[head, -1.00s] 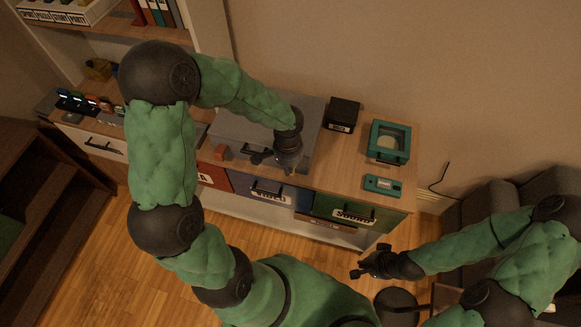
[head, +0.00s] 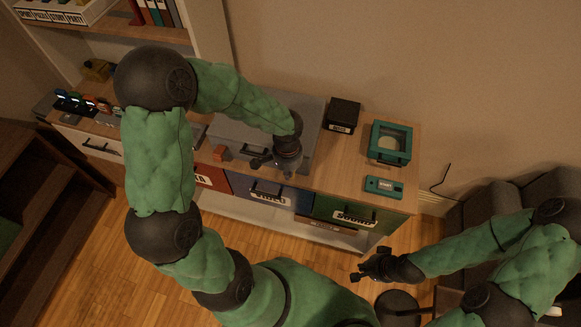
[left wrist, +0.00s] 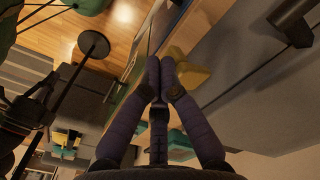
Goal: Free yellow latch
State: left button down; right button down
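A large grey case (head: 268,118) lies on the wooden cabinet, with a dark handle on its front; the handle also shows in the left wrist view (left wrist: 293,20). In that view a yellow latch (left wrist: 192,74) sits by the case's edge, just beyond my left fingertips (left wrist: 160,68). The fingers are drawn together, with no object visible between them; contact with the latch is unclear. In the head view my left gripper (head: 275,162) is at the case's front right and hides the latch. My right gripper (head: 370,267) hangs apart from the cabinet, its fingers spread and empty.
A small orange piece (head: 219,153) is at the case's front left. A black box (head: 342,115), a teal box with a window (head: 389,143) and a small teal device (head: 384,186) stand on the cabinet's right. Labelled drawers (head: 350,211) line the front.

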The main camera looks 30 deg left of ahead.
pick_arm(q)
notch_tip(320, 180, up, 10)
jog(key=s+p, duration=0.3)
jog(key=p, duration=0.4)
jog(key=shift+d, duration=0.35)
jog(key=shift+f, duration=0.15)
dwell(0.4)
